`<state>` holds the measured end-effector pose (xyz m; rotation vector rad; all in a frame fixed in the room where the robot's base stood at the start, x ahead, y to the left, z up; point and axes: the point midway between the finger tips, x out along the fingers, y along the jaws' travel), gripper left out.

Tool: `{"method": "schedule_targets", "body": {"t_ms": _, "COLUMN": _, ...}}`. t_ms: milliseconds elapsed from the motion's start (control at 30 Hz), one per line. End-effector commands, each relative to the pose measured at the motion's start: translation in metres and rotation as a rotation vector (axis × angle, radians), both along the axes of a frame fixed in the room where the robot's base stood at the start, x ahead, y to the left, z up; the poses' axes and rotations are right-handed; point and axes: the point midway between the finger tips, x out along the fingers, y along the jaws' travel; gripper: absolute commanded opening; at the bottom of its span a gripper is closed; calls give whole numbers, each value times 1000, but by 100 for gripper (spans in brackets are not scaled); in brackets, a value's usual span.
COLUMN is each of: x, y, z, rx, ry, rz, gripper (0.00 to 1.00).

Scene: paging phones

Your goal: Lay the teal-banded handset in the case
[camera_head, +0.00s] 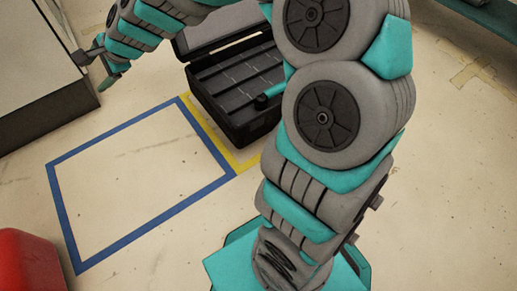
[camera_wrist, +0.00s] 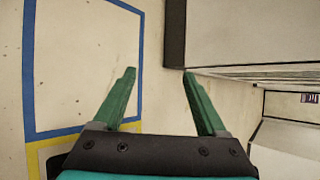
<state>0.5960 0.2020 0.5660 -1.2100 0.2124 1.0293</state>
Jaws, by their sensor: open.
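The black case (camera_head: 222,107) stands open on the floor in the head view, its lid (camera_head: 208,38) raised at the back. Inside it, at the right, lies a dark piece with a teal part (camera_head: 272,92), which looks like the teal-banded handset. My arm hides its right end, so I cannot tell its full shape. My gripper (camera_head: 98,68) is at the upper left, well apart from the case, near a pale cabinet. In the wrist view my gripper (camera_wrist: 159,74) has its green fingers apart with nothing between them.
The pale cabinet (camera_head: 35,60) with a dark base stands close left of my gripper. A blue tape rectangle (camera_head: 120,253) marks bare floor, with yellow tape (camera_head: 243,166) around the case. A red object (camera_head: 28,262) is at the lower left.

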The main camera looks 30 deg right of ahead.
Motion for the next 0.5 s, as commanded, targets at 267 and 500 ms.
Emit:
{"method": "schedule_targets", "body": {"t_ms": 267, "x": -173, "y": -50, "z": -23, "rx": -482, "ry": -39, "rz": 629, "gripper": 75}}
{"method": "schedule_targets", "body": {"t_ms": 500, "x": -314, "y": -143, "z": -52, "rx": -772, "ry": 101, "rz": 1075, "gripper": 75}}
